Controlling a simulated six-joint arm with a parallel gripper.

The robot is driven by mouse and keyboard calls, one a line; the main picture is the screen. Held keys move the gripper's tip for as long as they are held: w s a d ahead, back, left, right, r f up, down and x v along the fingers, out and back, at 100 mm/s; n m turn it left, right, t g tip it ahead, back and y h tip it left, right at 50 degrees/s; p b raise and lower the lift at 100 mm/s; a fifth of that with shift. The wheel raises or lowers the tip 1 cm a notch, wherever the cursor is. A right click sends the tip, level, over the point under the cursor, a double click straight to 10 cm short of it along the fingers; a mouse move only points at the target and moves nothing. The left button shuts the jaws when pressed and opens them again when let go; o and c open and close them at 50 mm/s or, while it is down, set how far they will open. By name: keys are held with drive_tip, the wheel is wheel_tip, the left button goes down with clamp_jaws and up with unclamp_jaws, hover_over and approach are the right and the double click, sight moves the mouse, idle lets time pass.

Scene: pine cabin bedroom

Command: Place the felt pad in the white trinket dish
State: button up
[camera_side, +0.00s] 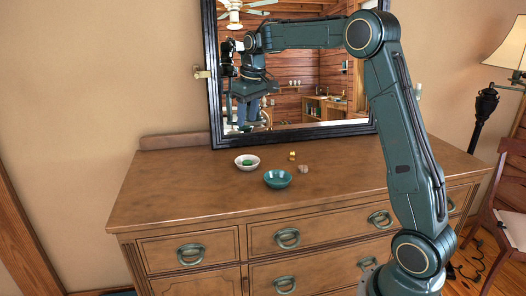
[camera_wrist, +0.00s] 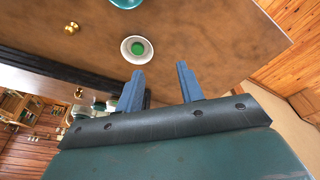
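The white trinket dish (camera_side: 239,165) stands on the dresser top, left of the teal bowl; it also shows in the wrist view (camera_wrist: 127,56). A small round green piece, which looks like the felt pad (camera_side: 247,162), lies inside the dish. In the wrist view the green pad (camera_wrist: 138,48) sits near the middle of the dish, with white rim visible all around it. My gripper (camera_side: 247,122) is above the dresser, higher than the dish and apart from it. In the wrist view its two blue fingers (camera_wrist: 160,70) are spread with nothing between them.
A teal bowl (camera_side: 278,180) stands just right of and in front of the dish. A small brass object (camera_side: 292,155) and a small brownish object (camera_side: 303,169) lie further right. A black-framed mirror (camera_side: 215,100) rises behind. The dresser top's left part is clear.

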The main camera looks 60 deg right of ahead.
drive_tip(key=s+a+r+t, duration=0.1)
drive_tip(key=s+a+r, duration=0.2)
drive_tip(key=s+a, duration=0.35)
drive_tip(key=s+a+r+t, duration=0.1)
drive_tip(key=s+a+r, duration=0.1)
drive_tip(key=s+a, duration=0.5)
drive_tip(key=s+a+f, duration=0.2)
drive_tip(key=s+f, duration=0.1)
drive_tip(key=s, duration=0.5)
drive_tip(key=s+a+f+n+t, duration=0.1)
drive_tip(key=s+a+f, duration=0.1)
drive_tip(key=s, duration=0.7)
drive_tip(key=shift+s+a+f, duration=0.25)
drive_tip(key=shift+s+f, duration=0.05)
drive_tip(key=shift+f, duration=0.5)
